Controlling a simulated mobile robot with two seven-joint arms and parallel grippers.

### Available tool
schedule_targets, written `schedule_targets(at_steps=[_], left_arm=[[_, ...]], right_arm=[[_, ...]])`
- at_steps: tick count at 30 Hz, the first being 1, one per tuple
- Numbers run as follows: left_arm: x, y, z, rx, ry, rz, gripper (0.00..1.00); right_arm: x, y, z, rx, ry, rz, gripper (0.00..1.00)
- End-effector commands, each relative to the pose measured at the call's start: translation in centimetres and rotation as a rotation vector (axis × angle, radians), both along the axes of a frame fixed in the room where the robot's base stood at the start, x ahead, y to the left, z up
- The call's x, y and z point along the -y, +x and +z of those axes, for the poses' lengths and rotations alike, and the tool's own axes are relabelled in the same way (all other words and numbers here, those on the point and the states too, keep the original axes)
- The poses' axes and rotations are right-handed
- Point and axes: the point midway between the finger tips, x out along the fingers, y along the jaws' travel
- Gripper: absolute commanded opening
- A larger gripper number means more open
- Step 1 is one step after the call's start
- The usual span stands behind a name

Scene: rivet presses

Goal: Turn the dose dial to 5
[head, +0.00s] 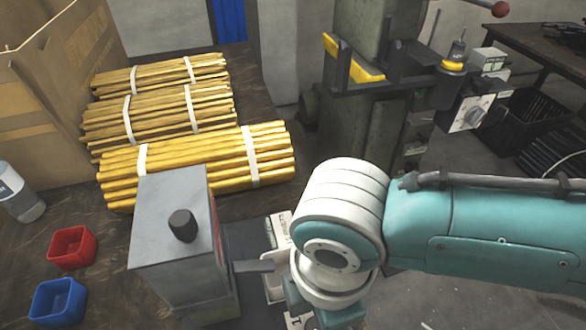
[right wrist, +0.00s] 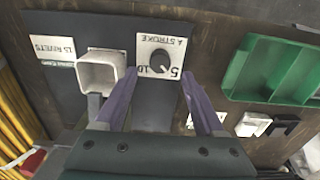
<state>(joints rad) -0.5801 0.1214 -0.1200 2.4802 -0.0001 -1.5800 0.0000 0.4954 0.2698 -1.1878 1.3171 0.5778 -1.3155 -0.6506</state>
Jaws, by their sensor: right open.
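The dose dial (right wrist: 158,63) is a dark round knob on a white plate marked "A STROKE", upside down in the right wrist view. A "5" stands at its lower right and a "10" at its lower left. The knob's exact setting is too small to read. My right gripper (right wrist: 160,80) is open, its two purple fingers reaching toward the plate on either side of the knob. I see no contact with it. In the head view my right arm hides the dial and the fingers. My left gripper is not in view.
A white cup (right wrist: 101,73) and a rivets label (right wrist: 52,49) lie left of the dial; a green tray (right wrist: 270,70) lies right. In the head view a grey press box (head: 172,235) stands beside my arm. Another press (head: 375,90) with its own dial (head: 474,115) stands behind.

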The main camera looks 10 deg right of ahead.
Motion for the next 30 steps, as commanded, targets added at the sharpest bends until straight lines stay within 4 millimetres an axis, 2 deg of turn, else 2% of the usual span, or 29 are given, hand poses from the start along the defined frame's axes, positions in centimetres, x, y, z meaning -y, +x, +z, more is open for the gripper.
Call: schedule_targets(at_steps=[1,3,9,24,28,30], left_arm=[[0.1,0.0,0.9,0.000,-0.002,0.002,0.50],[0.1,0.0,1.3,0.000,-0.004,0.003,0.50],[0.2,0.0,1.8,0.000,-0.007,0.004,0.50],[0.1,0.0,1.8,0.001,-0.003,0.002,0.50],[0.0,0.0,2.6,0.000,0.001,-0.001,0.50],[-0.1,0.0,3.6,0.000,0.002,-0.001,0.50]], right_arm=[[0.0,0.0,1.5,0.002,0.001,0.001,0.71],[0.0,0.0,2.7,0.002,0.001,0.001,0.71],[0.0,0.0,4.6,0.001,0.000,0.000,0.71],[0.0,0.0,4.7,-0.001,0.001,0.000,0.71],[-1.4,-1.0,5.9,-0.004,0.050,-0.038,0.71],[-3.1,-2.1,7.7,-0.003,0.118,-0.103,0.71]])
